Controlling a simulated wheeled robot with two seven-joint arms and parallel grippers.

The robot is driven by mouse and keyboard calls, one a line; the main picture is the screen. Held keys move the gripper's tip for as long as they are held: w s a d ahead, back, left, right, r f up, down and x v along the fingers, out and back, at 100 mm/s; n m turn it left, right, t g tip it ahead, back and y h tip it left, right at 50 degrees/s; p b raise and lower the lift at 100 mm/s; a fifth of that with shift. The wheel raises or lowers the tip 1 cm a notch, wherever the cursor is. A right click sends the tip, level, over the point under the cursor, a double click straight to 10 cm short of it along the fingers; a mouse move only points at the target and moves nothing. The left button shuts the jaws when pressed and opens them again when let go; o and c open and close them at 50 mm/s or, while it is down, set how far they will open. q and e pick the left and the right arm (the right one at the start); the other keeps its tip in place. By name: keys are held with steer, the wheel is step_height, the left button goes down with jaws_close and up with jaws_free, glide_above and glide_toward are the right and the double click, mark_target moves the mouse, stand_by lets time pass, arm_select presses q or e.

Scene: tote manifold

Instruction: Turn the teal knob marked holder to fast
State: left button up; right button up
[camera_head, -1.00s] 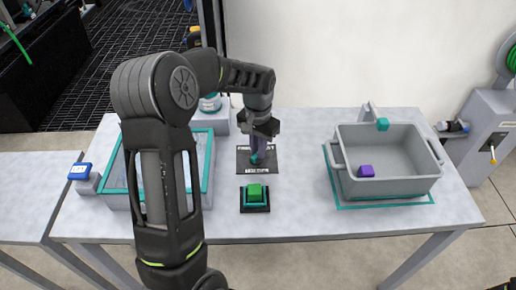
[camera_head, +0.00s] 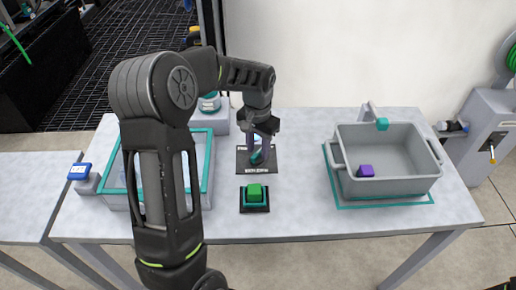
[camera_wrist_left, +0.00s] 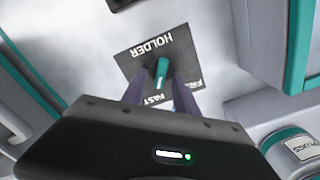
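The teal knob (camera_wrist_left: 161,72) stands on a dark plate (camera_wrist_left: 135,60) marked HOLDER, with FAST and a partly hidden word along the opposite edge. In the wrist view the knob's long shape runs toward the word FAST. In the head view the knob (camera_head: 257,157) shows just below my left gripper (camera_head: 259,151). My left gripper (camera_wrist_left: 160,78) is open, with its two purple-grey fingers apart on either side of the knob and gaps visible. Whether a finger touches the knob I cannot tell.
A green button on a black base (camera_head: 254,206) sits in front of the plate. A grey tote (camera_head: 410,190) with a purple cube (camera_head: 365,171) stands at right. A teal-rimmed clear bin (camera_head: 205,185) is at left, partly behind my arm. The table between plate and tote is clear.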

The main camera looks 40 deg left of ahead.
mark_target(258, 152)
arm_select(q)
step_height(258, 152, up, 7)
steer(key=shift+r, duration=0.15)
stand_by(0.7)
